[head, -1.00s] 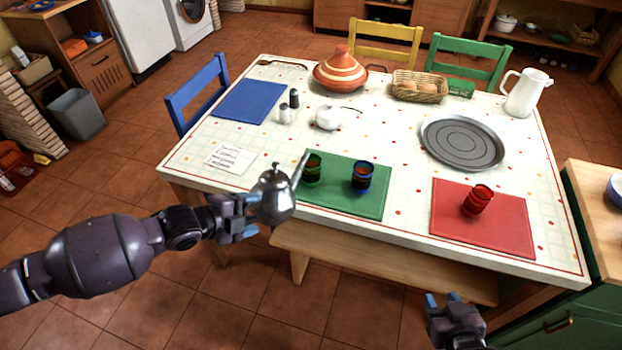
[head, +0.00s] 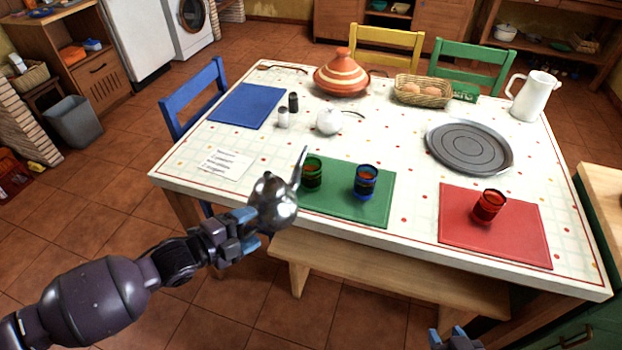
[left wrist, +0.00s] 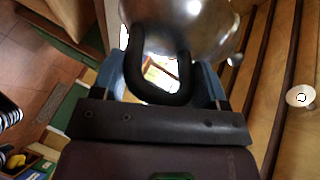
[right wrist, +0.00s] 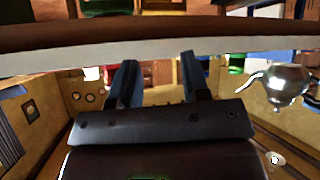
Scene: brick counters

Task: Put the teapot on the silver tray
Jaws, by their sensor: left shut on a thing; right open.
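The silver teapot (head: 272,203) has a shiny round body and a long spout pointing up and right. My left gripper (head: 243,222) is shut on its dark handle (left wrist: 160,90), holding it in the air at the table's front edge, left of the green mat. The teapot also shows in the right wrist view (right wrist: 287,82). The round silver tray (head: 468,147) lies flat and empty on the right part of the table, apart from the teapot. My right gripper (head: 455,338) is open and empty, low in front of the table; its fingers also show in the right wrist view (right wrist: 160,80).
A green mat (head: 340,211) holds a green glass (head: 312,172) and a blue glass (head: 365,182). A red glass (head: 489,206) stands on a red mat (head: 470,240) in front of the tray. A white pitcher (head: 533,97), bread basket (head: 423,95) and tagine (head: 341,75) stand farther back.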

